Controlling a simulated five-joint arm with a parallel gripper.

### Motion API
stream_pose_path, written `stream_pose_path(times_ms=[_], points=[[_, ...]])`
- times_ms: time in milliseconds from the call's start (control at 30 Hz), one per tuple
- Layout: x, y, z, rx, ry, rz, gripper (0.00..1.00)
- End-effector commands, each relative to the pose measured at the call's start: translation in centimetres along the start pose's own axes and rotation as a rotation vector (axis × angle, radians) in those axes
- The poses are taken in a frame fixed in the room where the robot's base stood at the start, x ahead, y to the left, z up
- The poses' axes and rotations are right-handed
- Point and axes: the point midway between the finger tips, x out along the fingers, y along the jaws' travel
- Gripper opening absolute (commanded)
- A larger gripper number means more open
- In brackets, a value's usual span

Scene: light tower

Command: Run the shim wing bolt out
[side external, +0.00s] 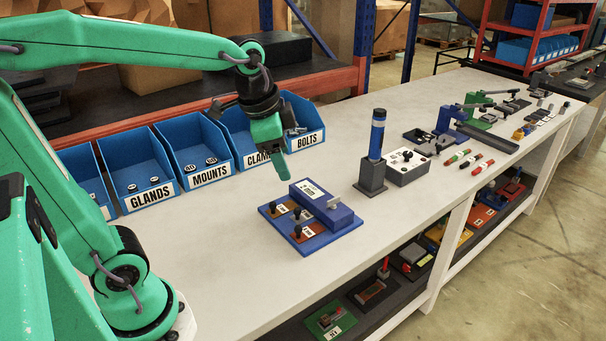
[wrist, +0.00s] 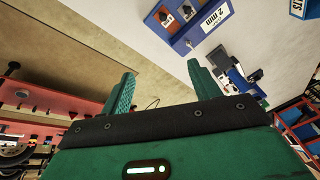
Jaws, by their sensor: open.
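A blue fixture (side external: 318,238) lies on the white bench, with a raised blue block (side external: 318,200) along its back right side. A grey wing-shaped piece (side external: 334,203) sticks out at the block's right end. Several black knobs stand on small orange and brown plates (side external: 304,233) on the fixture. I cannot read which part is marked shim. In the wrist view the fixture (wrist: 177,45) is at the top, with a "2 mm" label on its block. My gripper (side external: 280,166) is open and empty, above and behind the fixture; its two green fingers show in the wrist view (wrist: 161,72).
Blue bins (side external: 185,170) labelled glands, mounts, clamps and bolts line the back edge. A dark stand with a blue-banded post (side external: 375,150) and a grey box (side external: 405,167) stand right of the fixture. Bare bench lies in front and to the left.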

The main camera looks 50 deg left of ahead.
Motion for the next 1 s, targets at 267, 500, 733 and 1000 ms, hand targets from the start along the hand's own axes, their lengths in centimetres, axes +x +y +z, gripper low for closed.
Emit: stream_pose_path(times_ms=[267, 500, 733, 1000], points=[[3.0, -3.1, -3.4, 0.262, -0.068, 0.056, 0.62], [6.5, -5.6, -5.8, 0.492, -0.11, 0.117, 0.62], [10.6, -7.8, -7.7, 0.708, -0.137, 0.188, 0.62], [15.2, -9.5, -8.9, 0.923, -0.148, 0.266, 0.62]])
